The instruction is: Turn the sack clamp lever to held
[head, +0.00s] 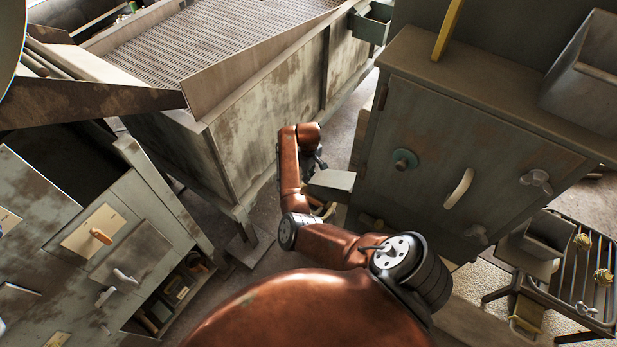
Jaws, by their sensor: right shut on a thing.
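My right arm reaches away from me, with its gripper (316,166) low between the large worn bin and the grey-green cabinet. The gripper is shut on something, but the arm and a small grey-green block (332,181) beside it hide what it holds. I cannot make out for certain which part is the sack clamp lever. An orange-handled lever (101,236) sits on a pale plate on the left panel, well away from this gripper. My left gripper is not in view.
The bin (262,105) with a perforated top stands left of the gripper. A metal rack (590,285) is at lower right. The gap between bin and cabinet is narrow.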

